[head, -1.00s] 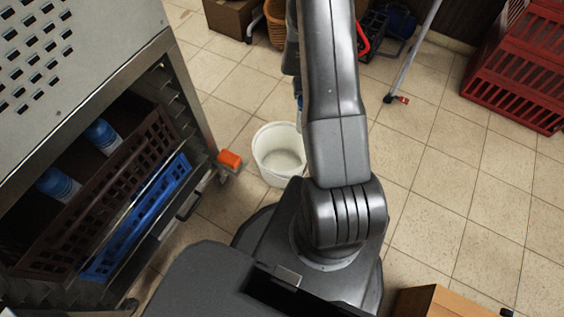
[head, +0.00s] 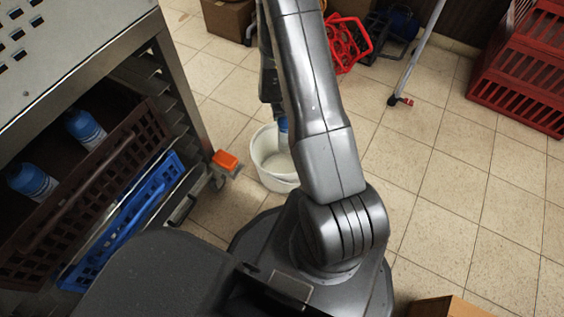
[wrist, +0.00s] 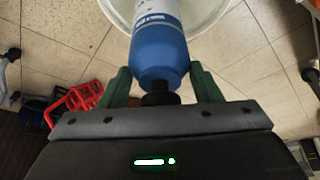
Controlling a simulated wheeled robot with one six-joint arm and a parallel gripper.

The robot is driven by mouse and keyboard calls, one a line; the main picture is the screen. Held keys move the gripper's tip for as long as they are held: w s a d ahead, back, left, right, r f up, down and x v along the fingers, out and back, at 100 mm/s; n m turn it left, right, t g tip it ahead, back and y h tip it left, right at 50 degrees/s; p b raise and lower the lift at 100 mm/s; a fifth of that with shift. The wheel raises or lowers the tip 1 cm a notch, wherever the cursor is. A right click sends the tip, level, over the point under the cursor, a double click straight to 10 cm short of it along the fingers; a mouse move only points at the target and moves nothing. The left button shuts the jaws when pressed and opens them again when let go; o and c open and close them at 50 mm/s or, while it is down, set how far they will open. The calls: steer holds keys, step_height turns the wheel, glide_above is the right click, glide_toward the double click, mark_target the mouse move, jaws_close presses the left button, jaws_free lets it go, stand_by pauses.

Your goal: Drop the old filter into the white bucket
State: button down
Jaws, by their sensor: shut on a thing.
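The old filter (wrist: 158,45), a blue and white cylinder with a dark end, is held between the green fingers of my gripper (wrist: 160,88) in the wrist view. In the head view a blue part of the filter (head: 283,125) shows beside my arm, over the white bucket (head: 267,181). The bucket stands on the tiled floor, partly hidden by my arm. In the wrist view the bucket's rim (wrist: 217,12) curves around the far part of the filter. The filter's far end is cut off by the frame edge.
An orange caster pedal (head: 226,160) juts out near the bucket. Red crates (head: 520,95) and a pole (head: 420,50) stand right. Floor between is clear.

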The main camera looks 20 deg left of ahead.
steer(key=shift+f+b, duration=1.95)
steer(key=shift+f, duration=0.4)
steer(key=shift+c, duration=1.9)
jaws_free()
steer(key=p+v, duration=0.7)
steer(key=v, duration=0.7)
steer(key=b+x, duration=0.2)
steer(key=x, duration=0.4)
steer(key=b+x, duration=0.3)
steer(key=x, duration=0.3)
steer(key=shift+w+a, duration=0.25)
steer(key=shift+w, duration=0.05)
steer(key=shift+r+p, duration=0.35)
steer(key=shift+r, duration=0.15)
